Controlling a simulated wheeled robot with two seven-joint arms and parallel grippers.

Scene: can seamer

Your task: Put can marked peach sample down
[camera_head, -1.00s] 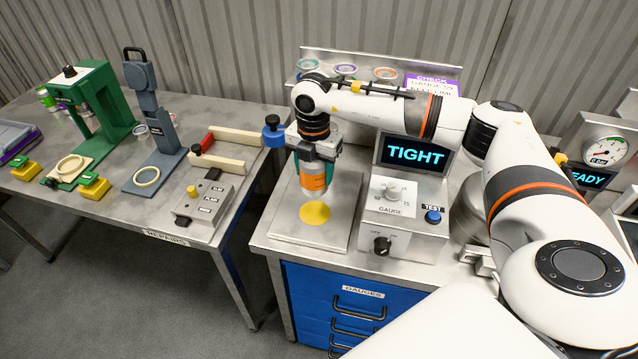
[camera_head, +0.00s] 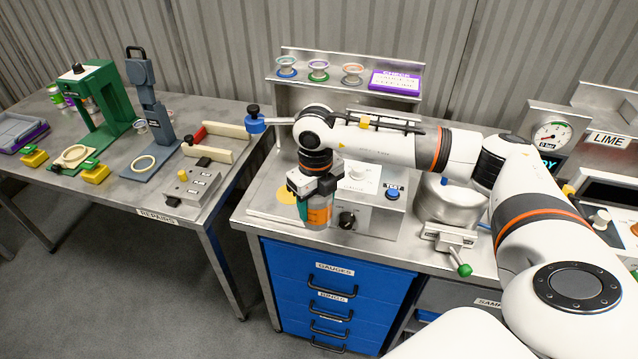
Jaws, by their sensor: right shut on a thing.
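My right gripper (camera_head: 316,186) points down and is shut on a can with an orange and teal band (camera_head: 318,214). The writing on the can is too small to read, and the gripper hides its upper part. A yellow round spot (camera_head: 286,192) on the pale plate (camera_head: 268,210) shows to the left of the can, partly hidden by the gripper. I cannot tell whether the can touches the bench. My left gripper is not in view.
A blue drawer cabinet (camera_head: 300,275) is under the bench edge. A steel round fixture with a green-knobbed lever (camera_head: 463,270) stands to the right. The repairs table (camera_head: 125,200) with a green press (camera_head: 103,100) is at the left. A shelf (camera_head: 340,98) with several rings stands behind.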

